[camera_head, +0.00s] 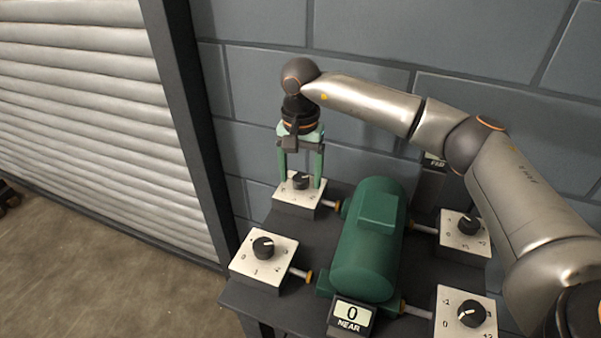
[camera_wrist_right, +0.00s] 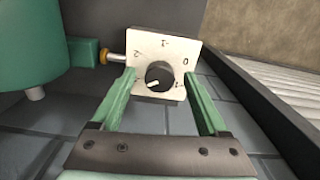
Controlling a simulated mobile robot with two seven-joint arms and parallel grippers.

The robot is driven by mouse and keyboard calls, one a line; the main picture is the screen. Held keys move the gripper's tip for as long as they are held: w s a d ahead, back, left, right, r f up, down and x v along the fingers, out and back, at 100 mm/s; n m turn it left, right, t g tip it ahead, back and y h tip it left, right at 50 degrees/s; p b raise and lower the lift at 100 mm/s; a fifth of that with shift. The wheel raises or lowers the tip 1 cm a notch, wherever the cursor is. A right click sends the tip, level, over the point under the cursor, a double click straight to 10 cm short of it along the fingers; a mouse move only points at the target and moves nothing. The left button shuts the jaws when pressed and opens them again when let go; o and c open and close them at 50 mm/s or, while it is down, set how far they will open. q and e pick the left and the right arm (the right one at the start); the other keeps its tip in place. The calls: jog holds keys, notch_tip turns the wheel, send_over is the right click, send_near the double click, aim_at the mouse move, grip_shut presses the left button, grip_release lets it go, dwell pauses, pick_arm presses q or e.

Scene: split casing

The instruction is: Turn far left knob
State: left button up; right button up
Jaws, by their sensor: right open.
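The far left knob (camera_head: 301,181) is a round black dial with a pale pointer mark on a white numbered box (camera_head: 287,194), at the back left of the dark table. My right gripper (camera_head: 301,184) reaches over from the right and points down at this knob. Its green fingers are open, one on each side of the knob. In the right wrist view the knob (camera_wrist_right: 159,77) sits between the fingertips (camera_wrist_right: 163,80), with gaps on both sides, so it is not gripped. My left gripper is not in view.
A green motor casing (camera_head: 367,250) stands mid-table. A near left knob (camera_head: 263,247), a far right knob (camera_head: 467,225) and a near right knob (camera_head: 471,314) sit around it. A NEAR display (camera_head: 350,316) reads 0. The FAR display (camera_head: 434,161) is partly hidden. A block wall (camera_head: 250,60) stands behind.

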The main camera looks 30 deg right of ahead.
aim_at(300, 179)
notch_tip(300, 179, up, 12)
jog(key=shift+r, duration=0.25)
dwell(0.3)
jog(key=shift+s, duration=0.1)
dwell(0.4)
